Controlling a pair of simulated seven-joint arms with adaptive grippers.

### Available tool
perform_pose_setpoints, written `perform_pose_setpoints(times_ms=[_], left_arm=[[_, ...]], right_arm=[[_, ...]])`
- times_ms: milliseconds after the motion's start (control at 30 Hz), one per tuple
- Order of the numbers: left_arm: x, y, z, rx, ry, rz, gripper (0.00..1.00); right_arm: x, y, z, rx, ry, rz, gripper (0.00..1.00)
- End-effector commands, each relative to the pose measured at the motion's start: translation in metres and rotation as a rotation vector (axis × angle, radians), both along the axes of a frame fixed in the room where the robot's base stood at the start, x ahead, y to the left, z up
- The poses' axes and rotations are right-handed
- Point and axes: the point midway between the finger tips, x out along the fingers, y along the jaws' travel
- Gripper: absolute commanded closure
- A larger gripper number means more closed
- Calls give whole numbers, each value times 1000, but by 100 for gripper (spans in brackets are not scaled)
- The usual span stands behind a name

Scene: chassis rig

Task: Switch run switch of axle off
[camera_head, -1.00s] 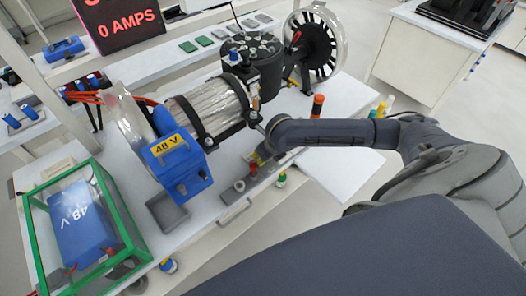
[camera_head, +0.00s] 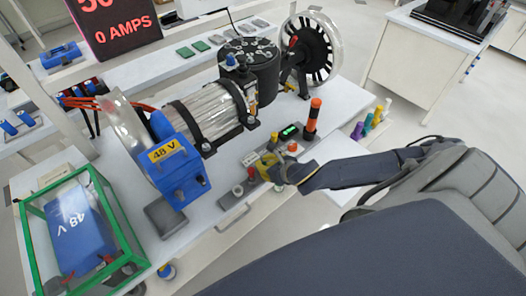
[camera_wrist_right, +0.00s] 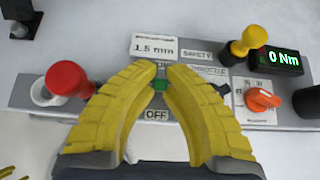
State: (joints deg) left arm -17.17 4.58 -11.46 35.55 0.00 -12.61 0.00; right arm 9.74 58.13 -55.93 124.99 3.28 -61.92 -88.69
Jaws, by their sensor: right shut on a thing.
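The run switch (camera_wrist_right: 160,85) shows in the right wrist view as a small green piece between my yellow fingertips. An OFF label (camera_wrist_right: 156,114) is below it; the label above is partly hidden. My right gripper (camera_wrist_right: 162,76) is shut on the switch, with its fingers bowed around the OFF label. In the head view my right gripper (camera_head: 268,161) is down at the grey control panel (camera_head: 236,195) on the bench's front edge, and hides the switch there. The axle rig's ribbed cylinder (camera_head: 207,115) lies behind the panel. My left gripper is not in view.
A red knob (camera_wrist_right: 67,78) is left of my fingers. A yellow knob (camera_wrist_right: 248,40), a 0 Nm display (camera_wrist_right: 277,58) and an orange dial (camera_wrist_right: 263,99) are right. An orange beacon (camera_head: 313,115) stands by the panel. A green-framed box (camera_head: 131,243) is at left.

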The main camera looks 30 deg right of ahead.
Motion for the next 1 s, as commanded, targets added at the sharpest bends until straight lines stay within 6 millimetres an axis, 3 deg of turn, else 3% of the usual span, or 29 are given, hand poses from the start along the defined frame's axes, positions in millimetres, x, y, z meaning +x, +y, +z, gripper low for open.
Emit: perform_pose_setpoints(times_ms=[500,1000], left_arm=[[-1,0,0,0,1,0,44],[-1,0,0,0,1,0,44]], right_arm=[[-9,0,-4,36,-247,-1,100],[-11,-1,-4,48,-343,-1,100]])
